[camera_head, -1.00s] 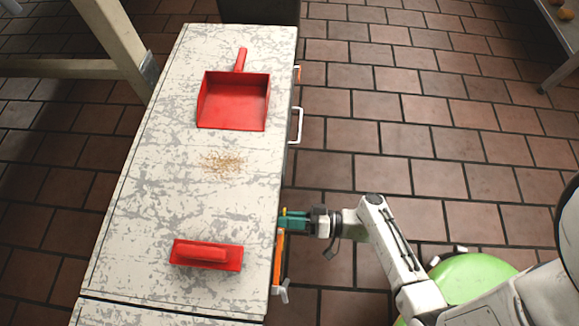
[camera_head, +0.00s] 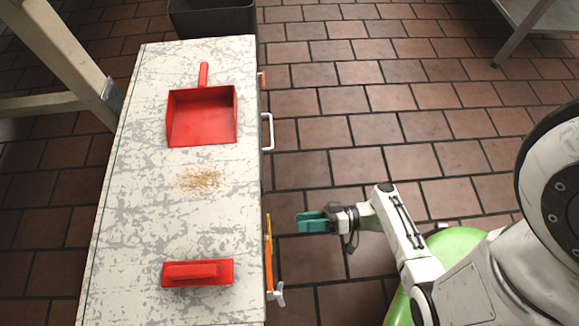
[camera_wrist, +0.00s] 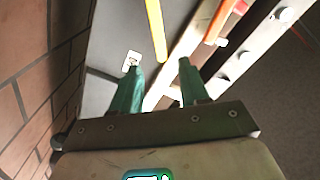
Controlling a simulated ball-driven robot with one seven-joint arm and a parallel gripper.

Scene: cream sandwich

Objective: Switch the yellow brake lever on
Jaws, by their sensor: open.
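The yellow brake lever (camera_head: 268,231) shows as a thin bar along the right side of the white table. It lines up with an orange bar (camera_head: 268,272). In the wrist view the yellow lever (camera_wrist: 155,28) comes down from the top edge and ends beyond the fingertips. My gripper (camera_head: 299,222) has teal fingers and stands just right of the lever, with floor showing between them. In the wrist view the gripper (camera_wrist: 160,65) is open and empty, its fingers apart. The lever's mounting is hard to make out.
The white table (camera_head: 140,215) carries a red dustpan (camera_head: 202,118), brown crumbs (camera_head: 200,180) and a red brush (camera_head: 197,272). A white handle (camera_head: 268,131) juts from its right side.

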